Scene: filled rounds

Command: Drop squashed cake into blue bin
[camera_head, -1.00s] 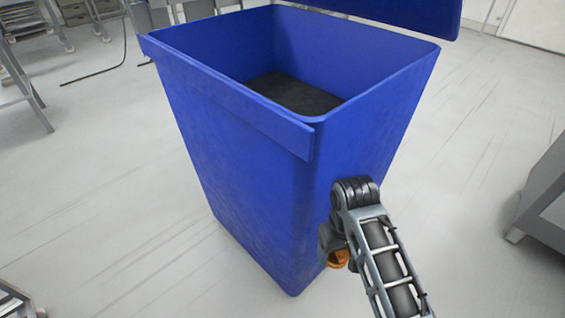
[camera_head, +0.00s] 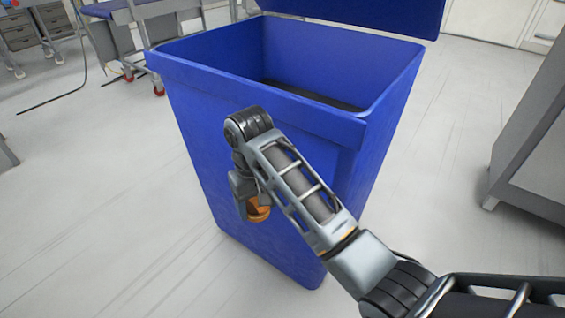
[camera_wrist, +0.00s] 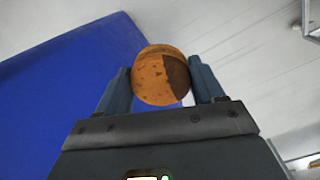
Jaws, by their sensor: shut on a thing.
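The squashed cake (camera_wrist: 160,75) is a round orange-brown piece with a darker brown patch. In the wrist view it is held between the two fingers of my gripper (camera_wrist: 161,84). In the head view my gripper (camera_head: 252,208) hangs in front of the blue bin, below its rim, with the orange cake (camera_head: 259,209) showing at its end. The blue bin (camera_head: 200,100) stands upright with its top open and its lid (camera_head: 360,12) raised at the back. Its inside is dark at the bottom. The bin's blue wall (camera_wrist: 60,100) also fills the left of the wrist view.
A grey cabinet (camera_head: 530,140) stands at the right. A blue-topped cart (camera_head: 120,12) with red-wheeled legs and a grey drawer unit (camera_head: 25,35) are at the back left, with a black cable on the floor. The pale floor (camera_head: 90,190) left of the bin is clear.

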